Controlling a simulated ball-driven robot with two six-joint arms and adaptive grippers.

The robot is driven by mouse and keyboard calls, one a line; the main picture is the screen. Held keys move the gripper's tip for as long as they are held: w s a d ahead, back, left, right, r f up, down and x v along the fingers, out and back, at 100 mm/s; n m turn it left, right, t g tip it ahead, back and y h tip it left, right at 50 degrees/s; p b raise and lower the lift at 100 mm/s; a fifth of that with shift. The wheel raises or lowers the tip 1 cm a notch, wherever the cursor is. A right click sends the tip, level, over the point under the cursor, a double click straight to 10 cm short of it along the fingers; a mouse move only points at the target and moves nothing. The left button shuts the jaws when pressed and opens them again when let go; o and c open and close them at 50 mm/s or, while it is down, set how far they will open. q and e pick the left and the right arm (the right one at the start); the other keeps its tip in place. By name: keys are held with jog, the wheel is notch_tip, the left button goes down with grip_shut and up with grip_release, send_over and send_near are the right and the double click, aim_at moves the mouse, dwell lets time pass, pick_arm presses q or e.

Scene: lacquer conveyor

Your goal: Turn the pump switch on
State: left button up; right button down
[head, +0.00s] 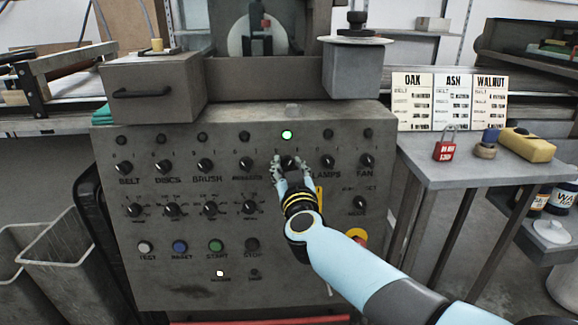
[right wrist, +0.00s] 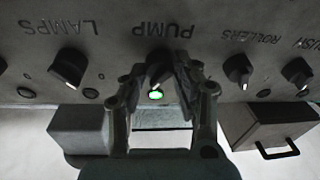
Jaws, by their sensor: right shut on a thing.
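In the right wrist view the picture is turned over, and the knob sits between the two fingers. My right gripper (head: 288,165) is shut on the knob; it also shows in the right wrist view (right wrist: 160,88). In the head view the fingers hide much of the knob and its label. The lamp (head: 287,134) above the switch glows green, also in the right wrist view (right wrist: 156,95). My left gripper is not in view.
The lamps knob (head: 327,162) and the rollers knob (head: 246,164) flank the switch closely. Below are more knobs and a row of buttons, including green (head: 216,246) and blue (head: 180,247). A side table (head: 440,165) with a red padlock (head: 444,150) stands right.

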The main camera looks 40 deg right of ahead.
jog(key=c, duration=1)
grip_release()
jog(key=v, duration=1.2)
jog(key=shift+s, duration=0.1)
